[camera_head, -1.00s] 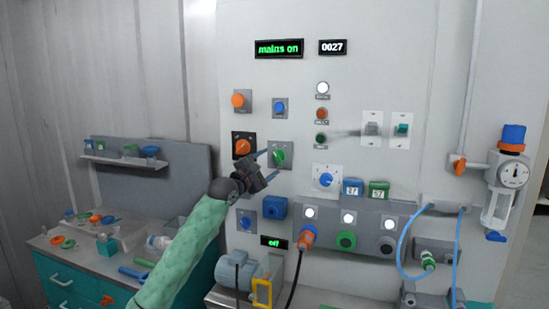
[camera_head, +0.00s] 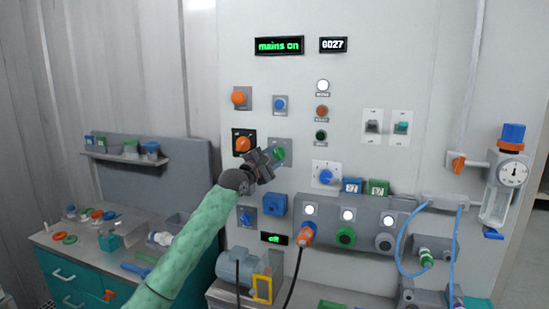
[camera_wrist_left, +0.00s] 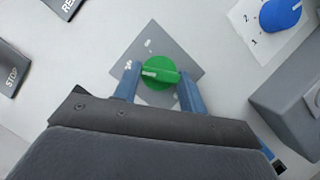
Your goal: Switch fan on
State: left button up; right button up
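A green rotary knob (camera_wrist_left: 160,72) sits on a square grey plate (camera_wrist_left: 158,40) on the panel. In the head view the green knob (camera_head: 279,153) is partly covered by my left gripper (camera_head: 272,158). In the left wrist view my left gripper (camera_wrist_left: 158,88) is open, with one blue finger on each side of the knob; gaps seem to show between fingers and knob. The knob's pale pointer mark points to the left in that view. A small display (camera_head: 275,239) low on the panel reads "off". My right gripper is not in view.
An orange knob (camera_head: 243,144) on a dark plate is just left of the green one. A blue selector (camera_head: 326,176) on a white plate is to the right. A "mains on" display (camera_head: 279,46) is above. A workbench (camera_head: 75,245) stands at the left.

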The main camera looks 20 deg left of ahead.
pick_arm(q)
jog(key=shift+m, duration=0.3)
jog(key=shift+g, duration=0.3)
jog(key=shift+r+m+p, duration=0.1)
jog(key=shift+m+p, duration=0.3)
jog(key=shift+m, duration=0.2)
jog(key=m+g+p, duration=0.1)
jog(key=m, duration=0.1)
jog(key=m+g+p, duration=0.1)
jog(key=m, duration=0.1)
jog(key=m+p, duration=0.1)
jog(key=m, duration=0.2)
jog(key=shift+r+g+y+p, duration=0.25)
jog(key=shift+g+y+p, duration=0.05)
jog(key=shift+g+y, duration=0.1)
jog(key=shift+m+g+y+p, duration=0.4)
jog(key=shift+m+p, duration=0.1)
jog(key=shift+m, duration=0.6)
jog(key=shift+f, duration=0.1)
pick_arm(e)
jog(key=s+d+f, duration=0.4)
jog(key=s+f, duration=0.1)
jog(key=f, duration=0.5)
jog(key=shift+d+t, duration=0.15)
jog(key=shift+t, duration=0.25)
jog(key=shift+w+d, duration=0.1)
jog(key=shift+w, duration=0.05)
pick_arm(q)
jog(key=o, duration=1)
